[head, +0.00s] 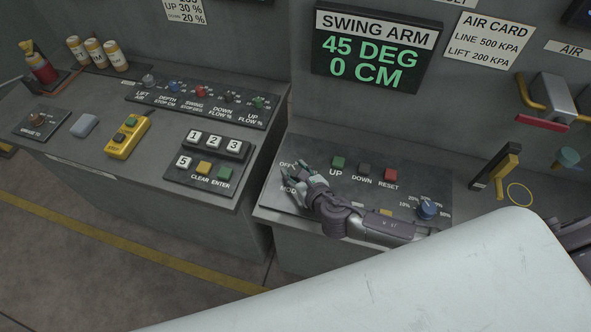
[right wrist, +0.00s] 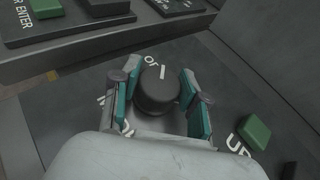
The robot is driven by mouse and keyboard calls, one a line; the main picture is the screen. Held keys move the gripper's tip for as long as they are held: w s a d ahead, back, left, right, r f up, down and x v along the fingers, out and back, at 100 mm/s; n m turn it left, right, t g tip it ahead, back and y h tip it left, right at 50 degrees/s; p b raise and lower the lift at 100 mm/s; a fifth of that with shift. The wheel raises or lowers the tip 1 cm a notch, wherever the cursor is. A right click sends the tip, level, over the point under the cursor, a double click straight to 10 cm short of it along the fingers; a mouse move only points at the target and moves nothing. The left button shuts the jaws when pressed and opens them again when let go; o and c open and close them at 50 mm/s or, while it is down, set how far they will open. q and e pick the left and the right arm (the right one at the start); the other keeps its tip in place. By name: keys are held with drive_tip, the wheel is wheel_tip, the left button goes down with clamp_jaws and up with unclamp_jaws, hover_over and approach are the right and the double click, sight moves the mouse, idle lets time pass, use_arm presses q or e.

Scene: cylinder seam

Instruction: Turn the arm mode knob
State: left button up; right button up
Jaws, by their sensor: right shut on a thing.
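The arm mode knob (right wrist: 158,92) is a round black knob with a white pointer line on top. In the right wrist view the line points up, just beside the partly visible "OF" lettering. My right gripper (right wrist: 160,103) is shut on the knob, with one teal-padded finger on each side of it. In the head view my right gripper (head: 300,178) is at the left end of the right-hand panel (head: 345,143), over the "OFF" and "MODE" lettering, and largely hides the knob. My left gripper is not in view.
The green UP button (head: 338,162), dark DOWN button (head: 364,168) and red RESET button (head: 390,175) are right of the gripper. A blue dial (head: 427,209) stands further right. A keypad (head: 212,147) is on the left console. The display (head: 372,52) reads 45 DEG, 0 CM.

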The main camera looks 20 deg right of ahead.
drive_tip(key=shift+a+m+h+p, duration=0.1)
drive_tip(key=shift+m+h+p, duration=0.4)
drive_tip(key=shift+m+h, duration=1.3)
drive_tip(key=shift+h, duration=0.3)
drive_tip(key=m+h, duration=0.2)
drive_tip(key=shift+g+h+p, duration=0.3)
drive_tip(key=shift+g+h, duration=0.1)
drive_tip(key=shift+m+g+h, duration=0.6)
drive_tip(key=shift+m+h, duration=0.7)
drive_tip(key=shift+m, duration=0.1)
drive_tip(key=o, duration=1.2)
drive_tip(key=shift+c, duration=0.2)
